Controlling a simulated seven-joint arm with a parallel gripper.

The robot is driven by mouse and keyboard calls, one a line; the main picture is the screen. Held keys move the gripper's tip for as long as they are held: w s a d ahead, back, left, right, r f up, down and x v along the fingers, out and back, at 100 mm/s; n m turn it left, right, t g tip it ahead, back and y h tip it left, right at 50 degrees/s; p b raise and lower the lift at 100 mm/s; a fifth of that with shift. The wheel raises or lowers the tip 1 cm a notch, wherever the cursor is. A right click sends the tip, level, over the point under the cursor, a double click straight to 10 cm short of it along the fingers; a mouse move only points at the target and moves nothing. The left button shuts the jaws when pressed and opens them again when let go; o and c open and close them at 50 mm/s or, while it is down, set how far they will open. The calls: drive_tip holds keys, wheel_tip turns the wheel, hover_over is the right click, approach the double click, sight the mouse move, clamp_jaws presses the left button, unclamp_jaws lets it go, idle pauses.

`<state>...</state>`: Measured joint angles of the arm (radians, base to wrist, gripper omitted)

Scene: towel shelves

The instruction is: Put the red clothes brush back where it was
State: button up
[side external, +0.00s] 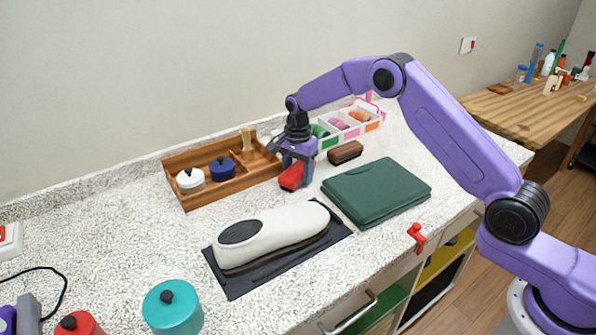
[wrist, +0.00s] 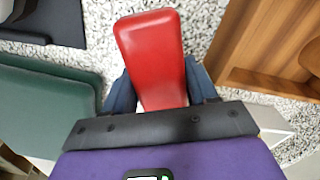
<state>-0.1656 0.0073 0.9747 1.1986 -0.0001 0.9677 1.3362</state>
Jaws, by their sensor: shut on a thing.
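The red clothes brush (side external: 291,177) is in my gripper (side external: 297,172), beside the right end of the wooden tray (side external: 184,207). In the wrist view the red brush (wrist: 152,50) lies between the two dark fingers of my gripper (wrist: 160,92), which are shut on its sides. Its smooth red back faces the camera. The brush is over the speckled counter or close to it; I cannot tell whether it touches. A brown brush-like block (side external: 345,152) lies on the counter to the right of my gripper.
A white iron-shaped thing (side external: 275,236) rests on a dark mat (side external: 236,287) in front. The tray holds white (side external: 190,180) and blue (side external: 222,168) lidded pots. A white compartment box (side external: 352,132) stands behind. Counter between is bare.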

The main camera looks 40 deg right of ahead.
sight(298, 168)
drive_tip(key=shift+f, duration=0.1)
drive_tip(key=o, duration=0.8)
wheel_tip(298, 168, up, 12)
drive_tip(key=shift+r, duration=0.15)
